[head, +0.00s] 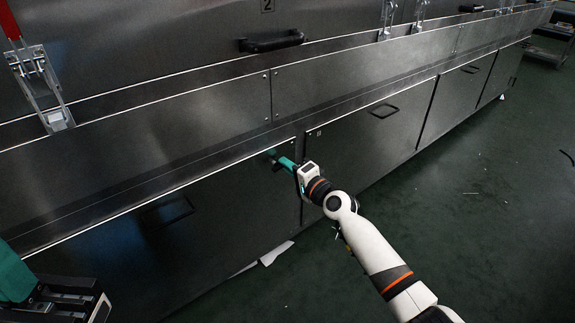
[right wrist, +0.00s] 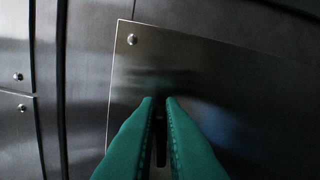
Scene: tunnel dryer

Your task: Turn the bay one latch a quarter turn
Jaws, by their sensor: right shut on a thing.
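My right gripper (head: 277,158) reaches the lower steel front of the dryer, near the upper right corner of the lower left panel (head: 120,260). In the right wrist view its two teal fingers (right wrist: 160,102) are almost together, with a narrow dark piece between them. I take this piece for the bay one latch (right wrist: 160,130); the fingers hide most of it, and its turn angle cannot be read. My left gripper (head: 75,300) shows only in part at the lower left corner of the head view, away from the panel. Its jaw opening cannot be made out.
Lower panels with recessed handles (head: 383,110) run along the dryer to the upper right. Above are a black bar handle (head: 272,42), a plate marked 2 (head: 267,5) and a metal toggle clamp (head: 40,85). The green floor (head: 480,220) at right is mostly clear.

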